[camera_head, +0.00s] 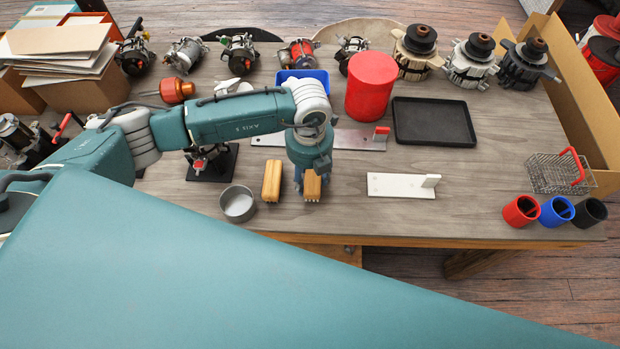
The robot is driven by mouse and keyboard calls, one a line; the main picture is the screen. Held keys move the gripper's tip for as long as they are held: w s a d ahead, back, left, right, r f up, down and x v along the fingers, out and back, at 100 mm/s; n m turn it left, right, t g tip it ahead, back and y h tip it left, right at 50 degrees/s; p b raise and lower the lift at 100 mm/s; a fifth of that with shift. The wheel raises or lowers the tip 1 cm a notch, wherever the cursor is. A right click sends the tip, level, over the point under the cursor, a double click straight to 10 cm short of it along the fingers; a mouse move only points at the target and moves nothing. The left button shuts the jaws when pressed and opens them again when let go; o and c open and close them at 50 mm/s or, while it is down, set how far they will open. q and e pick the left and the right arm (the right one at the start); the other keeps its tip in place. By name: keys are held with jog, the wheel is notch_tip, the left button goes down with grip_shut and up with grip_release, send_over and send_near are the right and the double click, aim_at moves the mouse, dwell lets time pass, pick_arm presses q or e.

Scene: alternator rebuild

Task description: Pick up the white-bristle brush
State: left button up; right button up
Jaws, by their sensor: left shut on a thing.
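My left gripper (311,178) reaches in from the left and points down near the table's front edge. It is shut on a wooden block-shaped brush (312,187). The gripper hides part of this brush, and its bristles do not show clearly. I cannot tell whether it is lifted off the table. A second, similar wooden brush (271,181) lies just to the left, apart from the gripper. Its bristle colour cannot be seen either. My right gripper is not in view.
A round metal bowl (238,203) stands left of the brushes. A white plate with an upright tab (401,186) lies to the right. Behind are a red cylinder (371,86), a black tray (433,122) and a blue bin (302,77). A wire basket (556,174) and cups stand far right.

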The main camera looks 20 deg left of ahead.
aim_at(309, 174)
pick_arm(q)
notch_tip(309, 174, up, 18)
jog(key=b, duration=0.3)
jog(key=shift+r+b, duration=0.25)
jog(key=shift+b, duration=0.15)
